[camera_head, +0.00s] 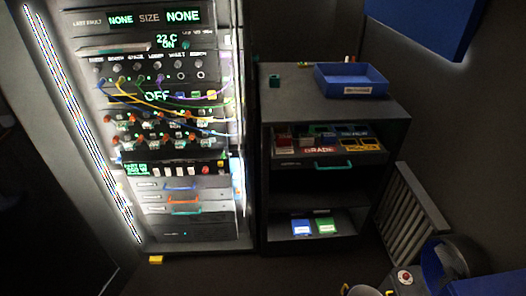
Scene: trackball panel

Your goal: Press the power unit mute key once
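A tall lit rack (245,120) stands left of the middle with several stacked panels. One panel shows a large green OFF display (157,96), with a small row of blue, green and yellow keys (196,95) to its right. A lower panel has a small green text display (136,169) and a row of pale keys (180,171), with a red and a yellow key at its right end. The key labels are too small to read, so I cannot tell which one is the mute key. My gripper is not recognisable in this view.
Coloured cables (150,88) hang across the rack's middle panels. Drawers (180,197) with blue, orange and teal handles sit below. A dark cabinet (395,108) with a blue tray (350,82) stands to the right. A small yellow block (155,259) lies on the floor.

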